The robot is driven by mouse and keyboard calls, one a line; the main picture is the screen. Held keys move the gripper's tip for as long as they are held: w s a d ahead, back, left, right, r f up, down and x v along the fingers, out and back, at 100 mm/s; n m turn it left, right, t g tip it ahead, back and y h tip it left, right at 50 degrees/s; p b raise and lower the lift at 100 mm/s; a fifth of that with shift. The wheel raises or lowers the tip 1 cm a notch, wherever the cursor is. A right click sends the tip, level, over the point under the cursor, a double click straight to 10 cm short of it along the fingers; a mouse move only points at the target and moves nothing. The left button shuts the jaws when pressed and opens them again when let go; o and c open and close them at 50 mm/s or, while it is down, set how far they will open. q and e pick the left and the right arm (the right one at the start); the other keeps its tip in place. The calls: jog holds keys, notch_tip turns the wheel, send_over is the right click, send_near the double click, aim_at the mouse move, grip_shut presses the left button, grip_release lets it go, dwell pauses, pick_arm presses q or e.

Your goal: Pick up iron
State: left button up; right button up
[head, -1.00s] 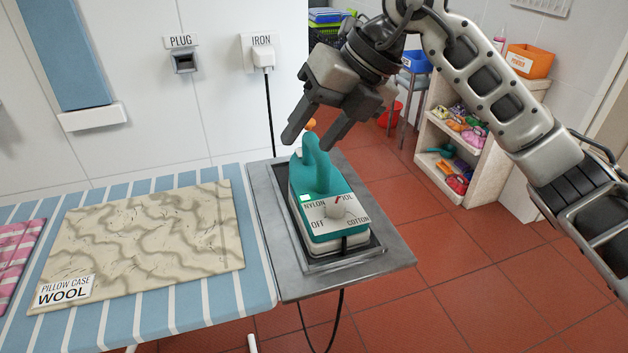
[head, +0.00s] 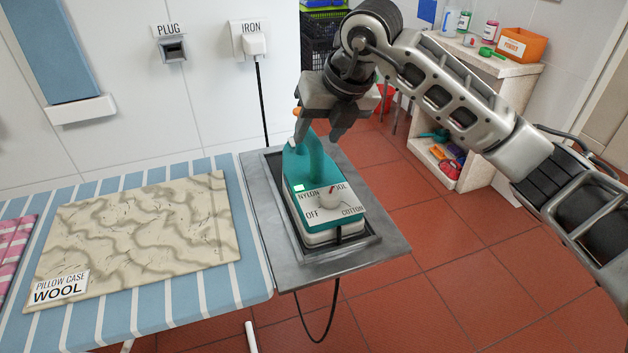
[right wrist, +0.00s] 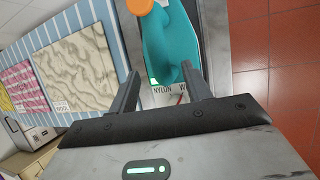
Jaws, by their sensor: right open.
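The teal iron (head: 318,218) with a white dial panel stands on a grey metal rest (head: 368,262) at the right end of the ironing board. My right gripper (head: 318,138) is open at the far end of the iron's handle, pointing down, with fingers on either side of it. In the right wrist view the iron (right wrist: 172,42) lies between and beyond the two open fingers (right wrist: 160,88). I cannot tell whether the fingers touch the handle. My left gripper is not in view.
A folded pillow case (head: 140,235) labelled wool lies on the striped board (head: 240,262). The iron's cord (head: 330,310) hangs below the rest. A white plug sits in the wall socket (head: 254,44). A shelf (head: 480,185) stands at the back right. Red floor is open at right.

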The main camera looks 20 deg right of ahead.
aim_at(314, 137)
jog(key=x, duration=0.4)
jog(key=shift+w+f+p, duration=0.2)
jog(key=shift+w+p, duration=0.05)
jog(key=shift+p, duration=0.1)
jog(key=shift+c, duration=0.3)
grip_shut()
jog(key=shift+r, duration=0.1)
dwell(0.6)
jog(key=shift+w+r, duration=0.1)
jog(key=shift+r, duration=0.1)
